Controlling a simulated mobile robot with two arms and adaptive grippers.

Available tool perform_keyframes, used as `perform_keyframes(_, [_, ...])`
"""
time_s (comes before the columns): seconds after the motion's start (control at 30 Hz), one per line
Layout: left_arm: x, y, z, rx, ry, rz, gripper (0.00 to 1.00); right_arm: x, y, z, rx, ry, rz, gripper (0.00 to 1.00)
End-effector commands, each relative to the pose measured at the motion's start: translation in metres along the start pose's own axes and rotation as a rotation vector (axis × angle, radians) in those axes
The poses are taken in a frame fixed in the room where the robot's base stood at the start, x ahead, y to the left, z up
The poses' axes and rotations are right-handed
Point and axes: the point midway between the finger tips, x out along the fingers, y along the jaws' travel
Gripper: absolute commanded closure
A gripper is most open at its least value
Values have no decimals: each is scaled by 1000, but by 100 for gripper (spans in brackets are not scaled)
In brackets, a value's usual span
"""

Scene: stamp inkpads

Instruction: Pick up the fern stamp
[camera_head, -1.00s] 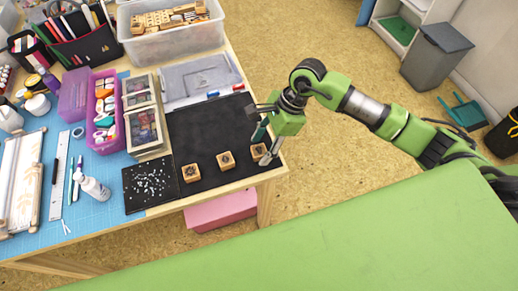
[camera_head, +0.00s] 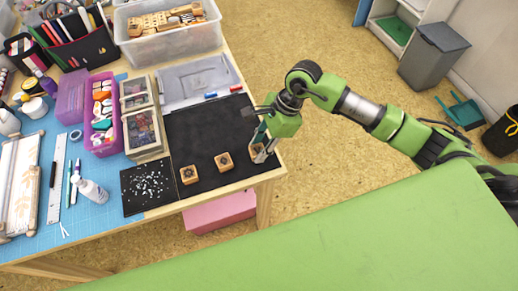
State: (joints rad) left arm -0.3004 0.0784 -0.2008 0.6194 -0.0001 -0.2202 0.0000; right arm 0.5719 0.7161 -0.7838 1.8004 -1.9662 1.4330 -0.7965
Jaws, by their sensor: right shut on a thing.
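Three small wooden stamps stand in a row along the front of the black mat (camera_head: 205,135). The left stamp (camera_head: 190,174) and the middle stamp (camera_head: 224,161) have dark designs on top, too small to tell which is a fern. My right gripper (camera_head: 262,151) points down at the mat's right front corner. It is shut on the rightmost stamp (camera_head: 254,149), which is partly hidden by the fingers. I cannot tell whether that stamp is clear of the mat. My left gripper is not in view.
Left of the mat are a small speckled black pad (camera_head: 148,187), clear-lidded boxes (camera_head: 141,117) and a purple bin (camera_head: 103,112). A grey inkpad-like tray (camera_head: 195,81) and markers lie behind. A clear tub (camera_head: 168,43) stands at the back. The mat's middle is clear.

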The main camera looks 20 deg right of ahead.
Motion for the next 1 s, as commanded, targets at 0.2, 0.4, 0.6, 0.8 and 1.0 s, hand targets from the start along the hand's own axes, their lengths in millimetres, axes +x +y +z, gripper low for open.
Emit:
perform_keyframes(0.2, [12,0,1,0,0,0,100,-28,6,18,-8,-1,-4,88])
perform_keyframes(0.4, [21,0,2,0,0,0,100,-63,38,58,-10,-2,-6,88])
perform_keyframes(0.6, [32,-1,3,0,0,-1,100,-72,79,93,-10,-1,-2,88])
perform_keyframes(0.8, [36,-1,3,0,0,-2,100,-79,104,115,-5,-2,-2,88])
perform_keyframes(1.0, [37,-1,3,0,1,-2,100,-81,113,123,-1,0,0,88])
